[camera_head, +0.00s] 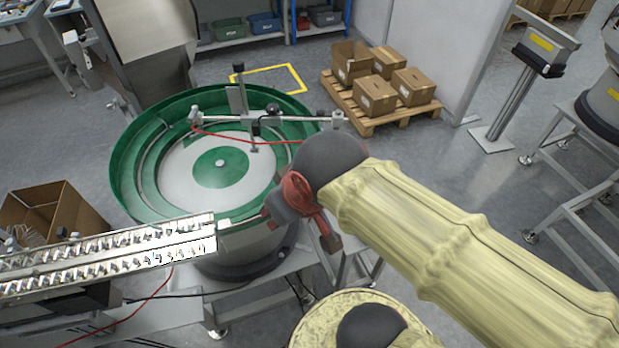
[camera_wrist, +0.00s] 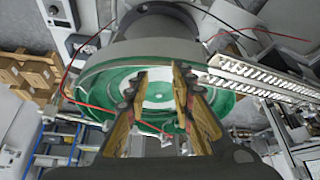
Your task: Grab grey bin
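A dark grey bin (camera_head: 325,16) sits on the blue-framed shelf at the top of the head view, partly cut off by the frame edge. My gripper (camera_wrist: 160,76) shows in the wrist view with its two fingers apart and nothing between them. In the head view, my arm reaches in from the right and ends over the right rim of the green bowl feeder, far from the grey bin. The fingertips are hard to make out there. I cannot pick out the grey bin in the wrist view.
The green bowl feeder (camera_head: 180,105) stands close to my gripper, with a metal track (camera_head: 110,256) at left. A blue bin (camera_head: 264,23) and green bin (camera_head: 228,29) share the shelving. A pallet (camera_head: 368,122) of cardboard boxes stands on the floor.

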